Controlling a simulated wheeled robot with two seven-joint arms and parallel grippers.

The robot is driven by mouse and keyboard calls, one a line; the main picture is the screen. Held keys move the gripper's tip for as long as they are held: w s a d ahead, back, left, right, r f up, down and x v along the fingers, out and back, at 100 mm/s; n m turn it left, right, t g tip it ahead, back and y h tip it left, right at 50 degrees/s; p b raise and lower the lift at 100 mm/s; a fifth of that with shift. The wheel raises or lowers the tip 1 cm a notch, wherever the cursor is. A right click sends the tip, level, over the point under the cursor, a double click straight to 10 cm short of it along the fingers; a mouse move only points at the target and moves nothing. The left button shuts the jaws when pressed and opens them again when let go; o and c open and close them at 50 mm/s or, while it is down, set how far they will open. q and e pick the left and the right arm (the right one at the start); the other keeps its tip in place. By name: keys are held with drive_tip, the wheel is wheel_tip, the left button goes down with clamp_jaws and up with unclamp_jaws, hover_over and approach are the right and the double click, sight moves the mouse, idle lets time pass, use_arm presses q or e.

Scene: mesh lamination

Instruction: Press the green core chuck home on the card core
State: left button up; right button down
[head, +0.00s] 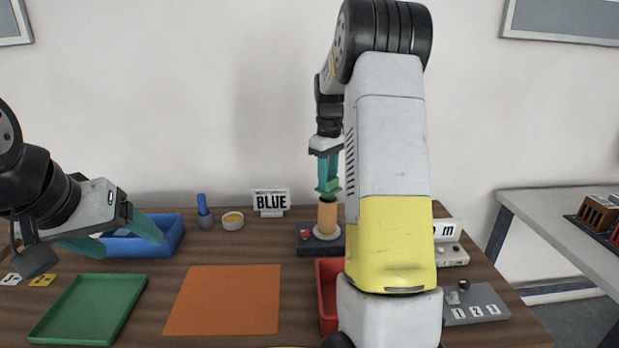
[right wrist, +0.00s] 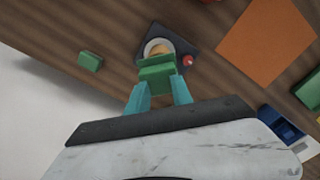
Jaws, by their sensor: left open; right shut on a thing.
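The green core chuck (head: 328,187) is held in my right gripper (head: 327,163), which points down over the card core. The chuck also shows between the fingertips in the right wrist view (right wrist: 157,71). The tan card core (head: 327,218) stands upright on a pale round seat on a dark base (head: 308,245). The chuck is at the core's top end; I cannot tell whether they touch. In the right wrist view the chuck partly covers the core (right wrist: 157,46). My left gripper (head: 115,236) is open and empty, over the left of the table near the blue bin.
A red button (right wrist: 188,61) sits on the base beside the core. A red tray (head: 327,290), an orange sheet (head: 225,300), a green tray (head: 88,308) and a blue bin (head: 145,245) lie around. A loose green block (right wrist: 90,61) is near the table edge. My right arm hides part of the table.

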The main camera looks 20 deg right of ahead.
drive_tip(key=shift+f, duration=1.45)
drive_tip(key=c, duration=1.1)
unclamp_jaws()
drive_tip(key=shift+o, duration=0.2)
